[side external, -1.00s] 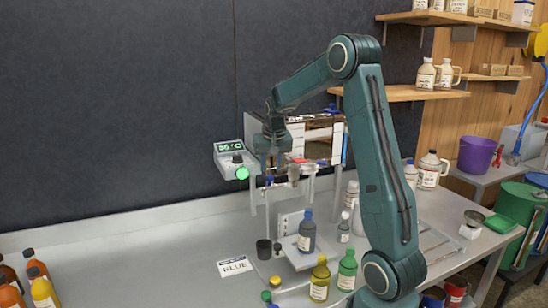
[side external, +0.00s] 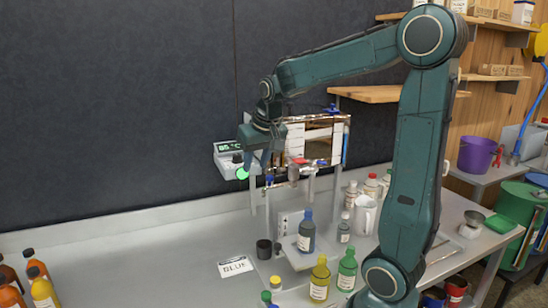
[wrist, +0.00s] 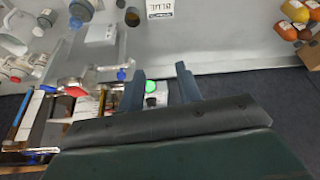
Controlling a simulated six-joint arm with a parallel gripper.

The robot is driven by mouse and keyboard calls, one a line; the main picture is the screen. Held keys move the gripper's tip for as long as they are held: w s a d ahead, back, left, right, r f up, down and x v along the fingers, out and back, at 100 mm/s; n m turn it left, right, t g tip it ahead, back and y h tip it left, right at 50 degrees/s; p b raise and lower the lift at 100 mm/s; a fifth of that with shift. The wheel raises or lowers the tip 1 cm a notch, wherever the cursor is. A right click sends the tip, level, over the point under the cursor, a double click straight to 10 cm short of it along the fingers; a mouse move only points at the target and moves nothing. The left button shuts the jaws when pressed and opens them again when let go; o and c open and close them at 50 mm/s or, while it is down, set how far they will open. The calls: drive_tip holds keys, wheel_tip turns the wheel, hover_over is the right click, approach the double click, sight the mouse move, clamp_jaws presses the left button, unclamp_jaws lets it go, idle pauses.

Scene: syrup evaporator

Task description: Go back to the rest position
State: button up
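My gripper (side external: 257,168) points down beside the control box (side external: 232,155), which has a lit display and a round green light or knob (side external: 242,173). In the wrist view, the two fingers of my gripper (wrist: 160,84) stand apart with nothing between them. The green round part (wrist: 150,86) shows behind the gap. The evaporator (side external: 318,140), with its shiny pan and glass parts, stands just right of my gripper. I cannot tell from the side view whether the fingers touch the box.
A yellow bottle (side external: 320,279), a green bottle (side external: 347,270), a dark cup (side external: 264,249) and a BLUE card (side external: 235,266) are on the bench (side external: 140,265). Orange bottles (side external: 42,289) stand at left. The bench's middle left is clear.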

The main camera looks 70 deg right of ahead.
drive_tip(key=s+a+n+t+y, duration=0.1)
drive_tip(key=s+a+n, duration=0.5)
drive_tip(key=s+a, duration=1)
drive_tip(key=shift+a+n+t+y, duration=0.4)
drive_tip(key=shift+a+y, duration=0.35)
drive_tip(key=shift+y, duration=0.05)
drive_tip(key=shift+f, duration=0.1)
